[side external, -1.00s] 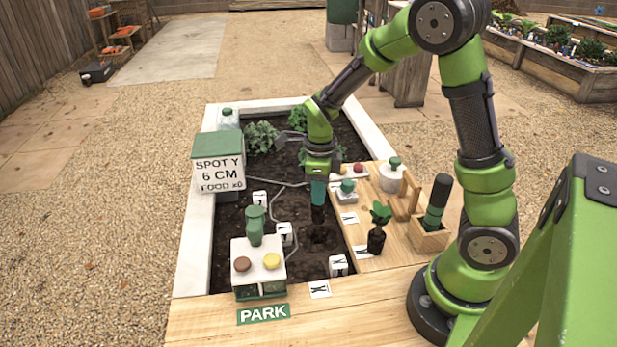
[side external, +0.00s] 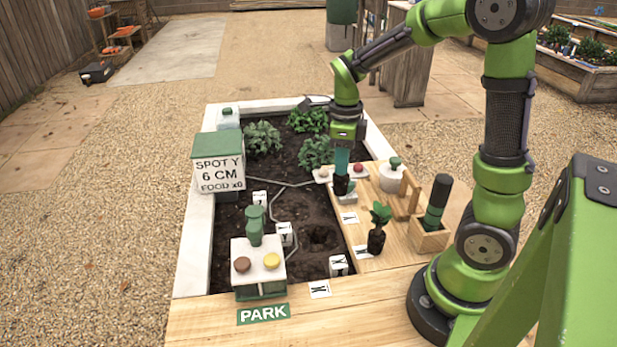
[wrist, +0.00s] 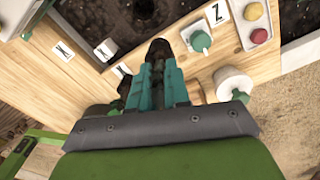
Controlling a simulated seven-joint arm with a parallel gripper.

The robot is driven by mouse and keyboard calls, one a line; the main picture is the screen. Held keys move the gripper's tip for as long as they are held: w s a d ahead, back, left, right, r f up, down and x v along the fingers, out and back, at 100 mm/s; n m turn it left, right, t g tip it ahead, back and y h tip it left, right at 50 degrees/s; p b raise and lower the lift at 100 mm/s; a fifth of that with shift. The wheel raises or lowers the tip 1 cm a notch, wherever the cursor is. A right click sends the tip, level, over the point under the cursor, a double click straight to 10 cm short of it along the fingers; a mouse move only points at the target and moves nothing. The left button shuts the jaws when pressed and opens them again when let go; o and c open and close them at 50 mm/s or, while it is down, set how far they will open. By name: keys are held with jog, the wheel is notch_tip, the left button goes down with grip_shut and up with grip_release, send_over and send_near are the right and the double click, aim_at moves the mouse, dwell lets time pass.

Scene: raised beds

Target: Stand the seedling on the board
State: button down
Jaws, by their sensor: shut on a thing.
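My gripper (side external: 342,170) is shut on a dark, soil-like lump (side external: 341,186) and holds it over the far left part of the wooden board (side external: 385,263). In the wrist view, the teal fingers (wrist: 163,72) close around this dark lump (wrist: 158,48); I cannot tell if leaves are hidden between them. A seedling (side external: 378,229) with green leaves and a dark root plug stands upright on the board, nearer the camera and apart from my gripper. A dark hole (side external: 320,236) is in the bed soil.
A small white block with a green knob (side external: 346,198) lies below the gripper. A white pot with a green knob (side external: 392,177), a wooden stand (side external: 408,197) and a tool in a wooden holder (side external: 430,236) are to the right. A white-and-green dispenser (side external: 258,265) stands at front.

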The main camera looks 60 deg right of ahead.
jog(key=s+d+r, duration=0.2)
jog(key=s+r, duration=0.1)
jog(key=s, duration=0.2)
jog(key=shift+n, duration=0.4)
jog(key=shift+s+a+f, duration=0.1)
jog(key=shift+s+f, duration=0.05)
jog(key=shift+f, duration=1.55)
jog(key=shift+s+a+f, duration=0.1)
jog(key=shift+f, duration=1.55)
jog(key=shift+s+f, duration=0.15)
jog(key=shift+f, duration=1.55)
jog(key=shift+f, duration=0.15)
jog(key=c, duration=1.1)
grip_release()
